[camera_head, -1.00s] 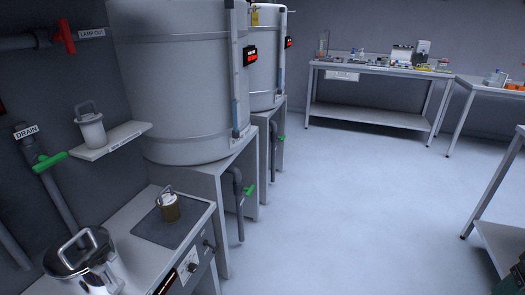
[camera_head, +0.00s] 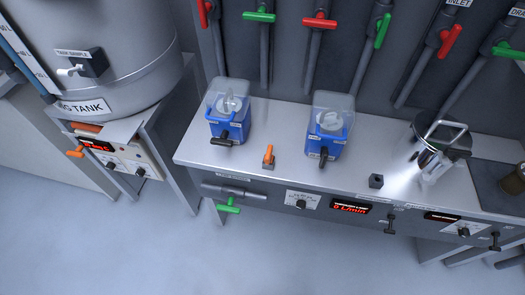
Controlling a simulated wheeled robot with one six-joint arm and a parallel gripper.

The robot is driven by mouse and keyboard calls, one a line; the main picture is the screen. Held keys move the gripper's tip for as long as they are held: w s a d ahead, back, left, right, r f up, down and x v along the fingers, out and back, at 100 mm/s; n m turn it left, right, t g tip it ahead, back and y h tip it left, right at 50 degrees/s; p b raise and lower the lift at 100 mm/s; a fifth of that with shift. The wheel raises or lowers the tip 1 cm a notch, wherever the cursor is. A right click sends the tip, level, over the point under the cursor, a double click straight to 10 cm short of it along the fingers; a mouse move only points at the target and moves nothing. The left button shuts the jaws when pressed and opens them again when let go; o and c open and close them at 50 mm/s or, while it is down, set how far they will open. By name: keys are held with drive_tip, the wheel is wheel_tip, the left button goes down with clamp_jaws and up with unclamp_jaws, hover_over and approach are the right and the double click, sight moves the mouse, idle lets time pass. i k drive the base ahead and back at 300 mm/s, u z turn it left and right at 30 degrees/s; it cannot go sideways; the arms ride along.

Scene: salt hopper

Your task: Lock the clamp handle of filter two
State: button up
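Two blue units with clear covers, which look like the filters, stand on the metal bench in the head view. The left unit (camera_head: 229,112) has a black handle (camera_head: 222,140) at its front, turned sideways. The right unit (camera_head: 328,128) has a black handle (camera_head: 323,158) at its front, pointing toward the bench's front edge. The labels on both are too small to read, so I cannot tell which is filter two. My gripper is not in view.
A small orange-topped part (camera_head: 268,155) and a black block (camera_head: 376,181) are on the bench. A steel pot (camera_head: 440,150) is at the right. A large tank (camera_head: 105,50) stands at the left. Green and red valve handles line the back wall. The floor in front is clear.

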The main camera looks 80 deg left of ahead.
sight(324, 153)
drive_tip(key=u, duration=3)
drive_tip(key=k, duration=0.6)
drive_tip(key=z, duration=0.9)
